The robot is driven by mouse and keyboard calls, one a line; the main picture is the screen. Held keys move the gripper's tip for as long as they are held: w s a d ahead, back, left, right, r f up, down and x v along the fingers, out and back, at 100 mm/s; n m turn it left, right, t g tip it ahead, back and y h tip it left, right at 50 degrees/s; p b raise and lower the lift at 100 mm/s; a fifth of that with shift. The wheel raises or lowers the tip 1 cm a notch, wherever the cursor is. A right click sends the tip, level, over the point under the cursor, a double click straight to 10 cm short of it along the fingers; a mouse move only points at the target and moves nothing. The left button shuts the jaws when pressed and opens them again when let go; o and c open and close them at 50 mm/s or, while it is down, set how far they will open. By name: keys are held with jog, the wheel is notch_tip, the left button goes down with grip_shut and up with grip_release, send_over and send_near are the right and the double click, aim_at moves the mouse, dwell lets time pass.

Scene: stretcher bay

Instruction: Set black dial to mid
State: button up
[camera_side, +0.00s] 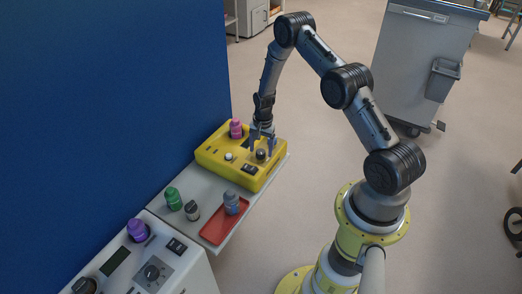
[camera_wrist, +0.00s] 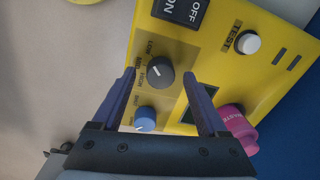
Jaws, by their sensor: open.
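The black dial (camera_wrist: 158,76) is on the yellow panel in the wrist view, with LOW and HIGH printed among the labels on its left. A small pale mark shows on its face, but I cannot tell which label it points to. In the side view the black dial (camera_side: 261,155) is near the panel's right end. My gripper (camera_side: 262,143) is just above it, pointing down. In the wrist view my gripper (camera_wrist: 160,77) is open, with one finger on either side of the dial. I cannot tell whether the fingers touch it.
A blue dial (camera_wrist: 146,119) sits close to the black dial, near one finger. The yellow panel (camera_side: 214,154) also carries a pink knob (camera_side: 236,129), a white TEST button (camera_wrist: 249,43) and an ON/OFF switch (camera_wrist: 182,12). A blue wall (camera_side: 110,90) stands behind; a red tray (camera_side: 217,229) is in front.

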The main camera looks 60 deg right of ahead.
jog(key=shift+f, duration=0.5)
grip_shut()
